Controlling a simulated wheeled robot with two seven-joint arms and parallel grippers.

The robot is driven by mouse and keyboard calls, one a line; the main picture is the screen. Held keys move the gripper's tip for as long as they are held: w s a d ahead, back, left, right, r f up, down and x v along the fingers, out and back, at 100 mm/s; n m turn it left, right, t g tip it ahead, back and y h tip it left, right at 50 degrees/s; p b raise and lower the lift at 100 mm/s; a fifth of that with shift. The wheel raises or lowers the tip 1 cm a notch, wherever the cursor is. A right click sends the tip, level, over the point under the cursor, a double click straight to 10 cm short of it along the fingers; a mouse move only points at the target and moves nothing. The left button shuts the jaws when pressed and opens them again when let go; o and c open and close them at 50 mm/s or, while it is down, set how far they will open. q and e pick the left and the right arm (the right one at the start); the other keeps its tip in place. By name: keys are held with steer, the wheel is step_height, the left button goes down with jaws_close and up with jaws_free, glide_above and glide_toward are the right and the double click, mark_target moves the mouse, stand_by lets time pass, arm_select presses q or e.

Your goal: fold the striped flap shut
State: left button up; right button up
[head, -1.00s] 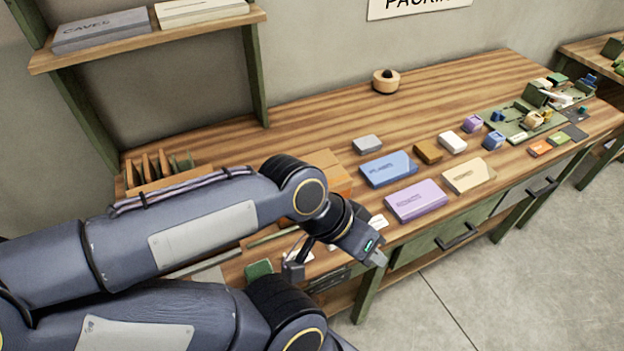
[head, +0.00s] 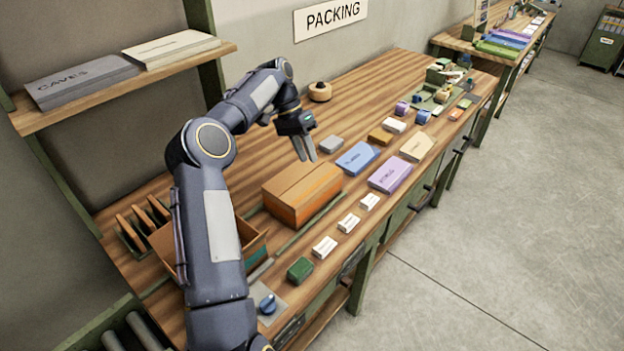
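An open brown cardboard box (head: 163,240) stands at the left of the bench, partly hidden behind my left arm. A panel with a teal stripe (head: 256,256) shows on its right side; I cannot tell surely whether this is the striped flap. A closed orange-brown box (head: 286,205) stands in the middle of the bench. My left gripper (head: 305,160) is above the bench, behind this closed box, fingers pointing down with a narrow gap between them and nothing held. It is well away from the open box. My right gripper is out of view.
Blue (head: 358,158), purple (head: 390,174) and cream (head: 416,147) packets lie to the right. Small white cards and a green block (head: 300,269) line the front edge. A round wooden item (head: 320,91) stands at the back. A shelf (head: 120,88) overhangs the left.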

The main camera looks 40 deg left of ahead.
mark_target(317, 191)
arm_select(q)
steer(key=shift+w+a+f, duration=0.1)
steer(key=shift+a+f, duration=0.25)
steer(key=shift+f, duration=0.2)
steer(key=shift+a+f, duration=0.3)
steer(key=shift+f, duration=0.25)
steer(key=p+x, duration=0.1)
steer(key=x, duration=0.5)
steer(key=shift+d+f, duration=0.2)
steer(key=shift+d, duration=0.1)
steer(key=shift+d+f, duration=0.25)
steer(key=shift+f, duration=0.3)
jaws_close()
steer(key=c, duration=0.5)
jaws_free()
